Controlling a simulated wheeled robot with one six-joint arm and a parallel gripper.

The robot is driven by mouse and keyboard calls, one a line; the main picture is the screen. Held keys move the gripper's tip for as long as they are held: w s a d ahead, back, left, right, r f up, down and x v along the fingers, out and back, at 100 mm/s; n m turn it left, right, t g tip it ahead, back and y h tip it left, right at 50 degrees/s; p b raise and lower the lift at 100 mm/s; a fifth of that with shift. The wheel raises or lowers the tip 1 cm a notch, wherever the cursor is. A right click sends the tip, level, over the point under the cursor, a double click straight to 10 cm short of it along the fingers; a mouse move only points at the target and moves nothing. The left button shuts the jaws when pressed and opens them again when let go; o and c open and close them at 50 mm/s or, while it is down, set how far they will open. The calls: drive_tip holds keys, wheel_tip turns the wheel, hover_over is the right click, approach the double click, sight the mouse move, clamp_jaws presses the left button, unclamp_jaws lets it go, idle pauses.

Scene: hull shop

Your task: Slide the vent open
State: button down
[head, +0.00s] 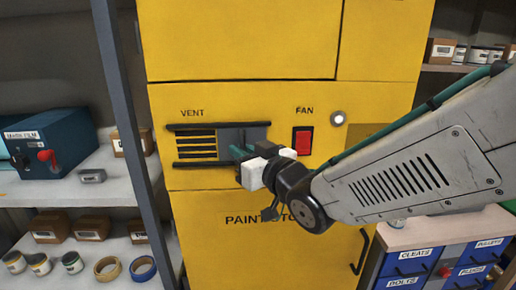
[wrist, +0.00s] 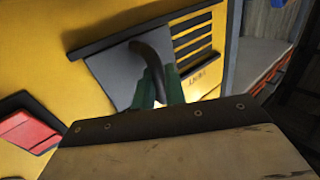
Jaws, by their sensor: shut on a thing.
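The vent is on the front of a yellow cabinet, below the word VENT. Its dark slots (head: 196,144) show at the left, and a grey sliding plate (head: 231,136) sits at the right between two black rails. In the wrist view the plate (wrist: 108,78) carries a dark curved handle (wrist: 150,58), with the uncovered slots (wrist: 193,40) beside it. My gripper (head: 240,152) is at the plate; its green fingers (wrist: 162,88) are shut on the handle. The fingers hide the handle's lower end, and the gripper covers part of the plate's lower edge.
A red FAN switch (head: 302,141) and a round silver button (head: 338,118) are right of the vent. A grey post (head: 133,110) and shelves with a blue machine (head: 50,143) stand at the left. Blue labelled drawers (head: 408,263) stand at the lower right.

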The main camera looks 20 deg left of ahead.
drive_tip(key=shift+d, duration=0.15)
drive_tip(key=c, duration=1.8)
unclamp_jaws()
drive_tip(key=shift+w+d, duration=0.15)
drive_tip(key=v, duration=0.7)
drive_tip(key=shift+s+d, duration=0.2)
drive_tip(key=shift+d, duration=0.05)
